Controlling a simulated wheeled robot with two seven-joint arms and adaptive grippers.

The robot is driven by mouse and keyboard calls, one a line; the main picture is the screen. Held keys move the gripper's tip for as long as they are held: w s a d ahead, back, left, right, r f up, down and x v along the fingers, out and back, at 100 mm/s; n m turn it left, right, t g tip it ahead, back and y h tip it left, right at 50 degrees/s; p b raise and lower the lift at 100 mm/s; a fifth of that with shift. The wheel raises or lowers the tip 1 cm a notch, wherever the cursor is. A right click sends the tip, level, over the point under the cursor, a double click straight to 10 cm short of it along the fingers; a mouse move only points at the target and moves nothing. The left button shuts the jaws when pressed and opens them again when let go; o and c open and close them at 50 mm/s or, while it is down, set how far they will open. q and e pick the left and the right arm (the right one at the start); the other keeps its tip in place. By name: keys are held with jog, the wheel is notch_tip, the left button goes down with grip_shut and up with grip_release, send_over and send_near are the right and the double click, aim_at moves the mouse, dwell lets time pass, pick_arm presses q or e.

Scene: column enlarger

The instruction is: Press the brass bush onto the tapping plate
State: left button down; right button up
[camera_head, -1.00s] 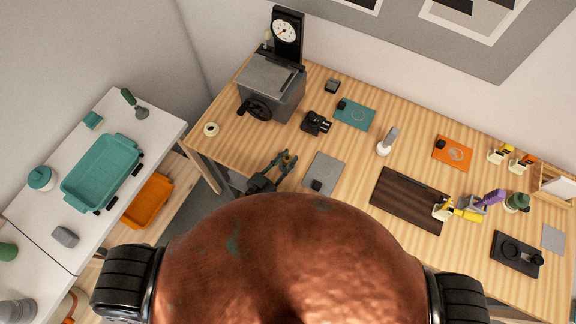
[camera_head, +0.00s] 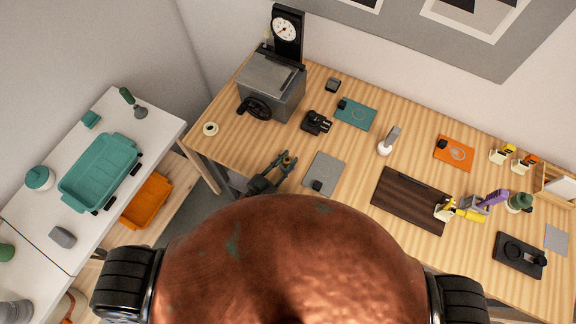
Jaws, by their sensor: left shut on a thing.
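My left gripper (camera_head: 287,161) is small in the head view, above the front left part of the wooden workbench. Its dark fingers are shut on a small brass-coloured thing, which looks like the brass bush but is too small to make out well. A grey plate (camera_head: 329,165) with a small black block lies on the bench just right of the gripper. A teal plate (camera_head: 358,115) and an orange plate (camera_head: 455,156), each with a ring mark, lie farther back. I cannot tell which is the tapping plate. My right gripper does not show.
A grey machine (camera_head: 272,85) with a handwheel and dial stands at the back left of the workbench (camera_head: 230,150). A dark brown board (camera_head: 405,200) and several small tools lie right. A teal tray (camera_head: 95,172) stands on a white side table.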

pick_arm(q)
jog(key=shift+f, duration=0.2)
jog(key=c, duration=2)
grip_release()
jog(key=o, duration=0.4)
jog(key=shift+s+a, duration=0.1)
jog(key=shift+p+v, duration=0.45)
jog(key=shift+v, duration=0.7)
jog(key=shift+p+v, duration=0.75)
jog(key=shift+v, duration=1.95)
